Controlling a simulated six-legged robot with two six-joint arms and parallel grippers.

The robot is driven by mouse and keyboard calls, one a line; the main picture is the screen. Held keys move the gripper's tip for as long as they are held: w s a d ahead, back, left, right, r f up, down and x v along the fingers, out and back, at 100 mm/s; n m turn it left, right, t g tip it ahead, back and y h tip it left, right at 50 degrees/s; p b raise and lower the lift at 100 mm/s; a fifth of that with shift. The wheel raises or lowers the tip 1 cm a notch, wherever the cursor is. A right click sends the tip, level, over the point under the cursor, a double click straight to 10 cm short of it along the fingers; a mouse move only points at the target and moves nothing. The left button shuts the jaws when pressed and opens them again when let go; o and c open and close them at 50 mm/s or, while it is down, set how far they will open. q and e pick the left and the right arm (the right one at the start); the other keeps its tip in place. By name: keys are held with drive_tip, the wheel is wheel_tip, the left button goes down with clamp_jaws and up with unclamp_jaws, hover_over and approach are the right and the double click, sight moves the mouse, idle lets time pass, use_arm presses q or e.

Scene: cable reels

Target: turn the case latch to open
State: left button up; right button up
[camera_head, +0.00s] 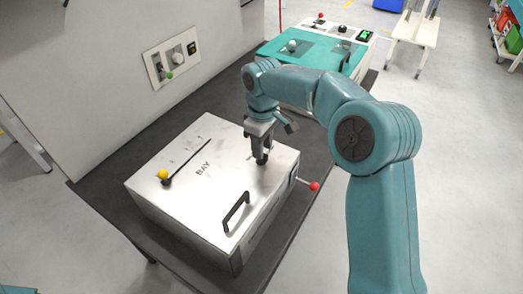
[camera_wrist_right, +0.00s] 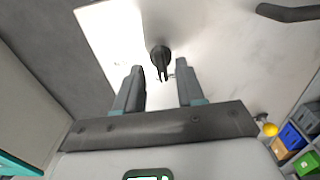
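The silver case (camera_head: 185,215), marked BAY, stands on a dark bench. My right gripper (camera_head: 262,157) points down over the lid's far right part. In the right wrist view, a small dark latch (camera_wrist_right: 161,57) with a round base and a thin fin stands on the lid. My right gripper (camera_wrist_right: 160,72) has its two fingers apart, one on each side of the latch in the picture, with gaps to it. Whether the fingertips reach down to its height is unclear. In the head view the gripper mostly hides the latch. My left gripper is not in view.
The lid carries a black handle (camera_head: 236,212) and a yellow-knobbed lever (camera_head: 163,175) by a slot. A red knob (camera_head: 314,186) sticks out from the case's right side. A wall panel (camera_head: 171,58) and a teal-topped box (camera_head: 310,48) stand behind.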

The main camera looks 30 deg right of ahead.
drive_tip(key=shift+a+f, duration=0.2)
drive_tip(key=shift+f, duration=0.95)
drive_tip(key=shift+d+f, duration=0.1)
drive_tip(key=shift+d, duration=0.05)
drive_tip(key=shift+w, duration=0.1)
clamp_jaws()
